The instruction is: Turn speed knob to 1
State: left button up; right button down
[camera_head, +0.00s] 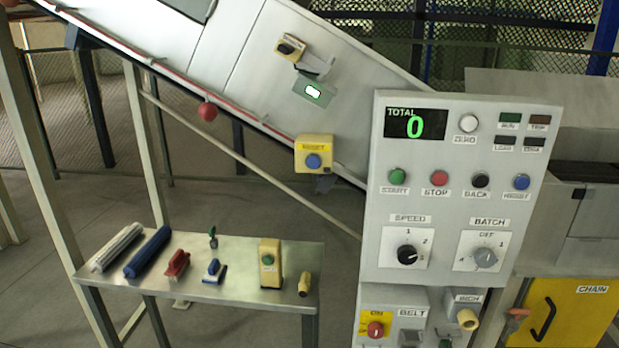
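The speed knob (407,254) is a round black knob on a white square plate, under the SPEED label (410,218) on the grey control panel (376,200). A 1 is printed above the knob, a 2 at its upper right and what looks like a 3 at its right. Its light pointer mark seems to face right, toward the 3, but it is small. Nothing touches the knob. Neither of my grippers is in view.
A grey batch knob (485,258) sits right of the speed knob. Start (398,176), stop (439,178), black and blue buttons are above. A belt box (408,302) is below. A metal table (225,292) with several tools stands left.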

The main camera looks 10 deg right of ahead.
aim_at(408, 254)
jog(key=i+l, duration=0.25)
jog(key=l, duration=0.15)
jog(key=i+l, duration=0.25)
jog(key=l, duration=0.15)
jog(key=i+l, duration=0.2)
jog(key=l, duration=0.15)
jog(key=i+l, duration=0.25)
jog(key=l, duration=0.15)
